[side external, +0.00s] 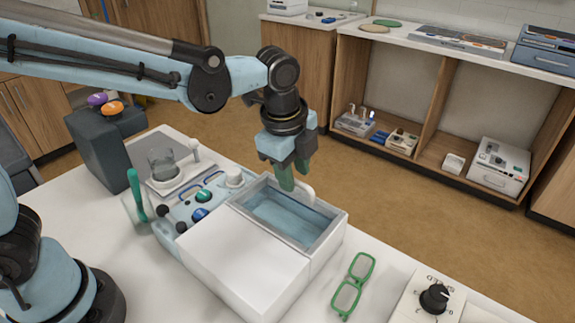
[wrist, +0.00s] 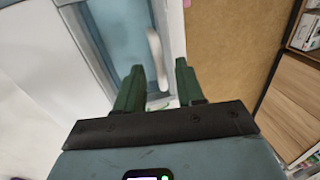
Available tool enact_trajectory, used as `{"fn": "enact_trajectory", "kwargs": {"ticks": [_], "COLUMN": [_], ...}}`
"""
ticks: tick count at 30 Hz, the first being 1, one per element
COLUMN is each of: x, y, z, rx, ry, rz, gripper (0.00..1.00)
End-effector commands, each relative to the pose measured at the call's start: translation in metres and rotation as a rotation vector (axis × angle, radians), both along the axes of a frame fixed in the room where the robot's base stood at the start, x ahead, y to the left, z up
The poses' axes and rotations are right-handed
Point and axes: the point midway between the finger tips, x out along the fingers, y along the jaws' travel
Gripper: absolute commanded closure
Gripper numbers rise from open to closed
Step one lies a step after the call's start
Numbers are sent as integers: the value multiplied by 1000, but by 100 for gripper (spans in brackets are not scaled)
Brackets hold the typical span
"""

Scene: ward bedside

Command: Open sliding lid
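A white box (side external: 235,255) stands on the white table, with a grey-framed pale blue recessed panel (side external: 285,216) in its top. I cannot tell if this panel is a clear lid or an open inside. A white upright handle (side external: 304,193) stands at the frame's far edge, partly hidden by my gripper. In the wrist view the handle (wrist: 156,58) shows just past and between the fingertips, with gaps on both sides. My gripper (side external: 293,178) has its green fingers apart and points down at the handle. The fingers also show in the wrist view (wrist: 157,80).
Green glasses (side external: 352,285) lie right of the box, near a dial unit (side external: 433,298). A dark block (side external: 105,145) stands at the left. Bare floor lies beyond.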

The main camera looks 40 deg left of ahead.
Motion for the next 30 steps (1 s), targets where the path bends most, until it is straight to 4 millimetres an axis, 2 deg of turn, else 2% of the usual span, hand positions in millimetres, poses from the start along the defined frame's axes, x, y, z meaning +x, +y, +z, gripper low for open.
{"fn": "enact_trajectory", "kwargs": {"ticks": [11,19,30], "x": [1,1,1], "y": [0,0,0], "z": [-6,-5,-5], "rx": [0,0,0], "ry": [0,0,-1], "rz": [0,0,0], "gripper": [62,100,100]}}
